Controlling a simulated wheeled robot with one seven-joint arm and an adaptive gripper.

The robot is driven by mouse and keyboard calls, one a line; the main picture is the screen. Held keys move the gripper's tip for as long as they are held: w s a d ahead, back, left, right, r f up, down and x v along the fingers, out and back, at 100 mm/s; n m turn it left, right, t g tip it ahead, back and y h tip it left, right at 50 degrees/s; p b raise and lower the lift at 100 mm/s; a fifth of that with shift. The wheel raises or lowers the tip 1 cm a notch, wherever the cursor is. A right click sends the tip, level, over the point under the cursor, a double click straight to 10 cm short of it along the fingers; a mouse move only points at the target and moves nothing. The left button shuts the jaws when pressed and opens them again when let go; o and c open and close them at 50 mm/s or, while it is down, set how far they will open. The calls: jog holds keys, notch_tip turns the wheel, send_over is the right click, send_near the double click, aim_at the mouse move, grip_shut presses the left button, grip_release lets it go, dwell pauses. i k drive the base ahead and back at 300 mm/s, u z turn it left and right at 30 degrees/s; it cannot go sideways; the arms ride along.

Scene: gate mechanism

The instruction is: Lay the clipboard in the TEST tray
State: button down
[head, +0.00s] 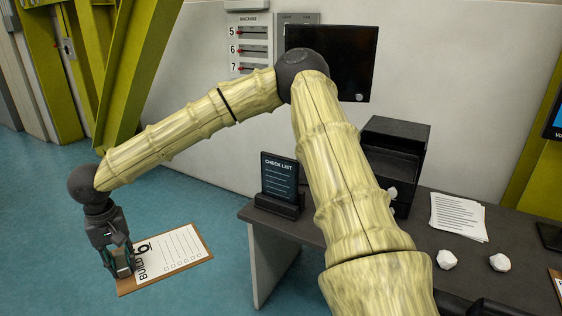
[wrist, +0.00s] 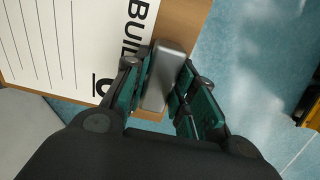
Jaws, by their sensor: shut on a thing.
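The clipboard (head: 190,250) is a brown board with a white sheet printed BUILD, a large numeral and a checklist. It is at the lower left of the head view, off the desk and over the blue floor. My gripper (head: 122,266) is shut on its grey metal clip; the wrist view shows the clip (wrist: 163,76) between the green-padded fingers. A black tray rack (head: 398,135) stands on the desk, partly hidden behind my arm. I can read no TEST label on it.
The dark desk (head: 405,262) is right of the clipboard. On it are a CHECK LIST stand (head: 281,180), loose papers (head: 458,216) and white crumpled lumps (head: 447,260). A black screen (head: 345,55) and switch panel (head: 249,45) are on the wall. Open floor lies left of the desk.

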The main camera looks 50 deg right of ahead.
aim_at(383, 171)
jog(key=z, duration=1.1)
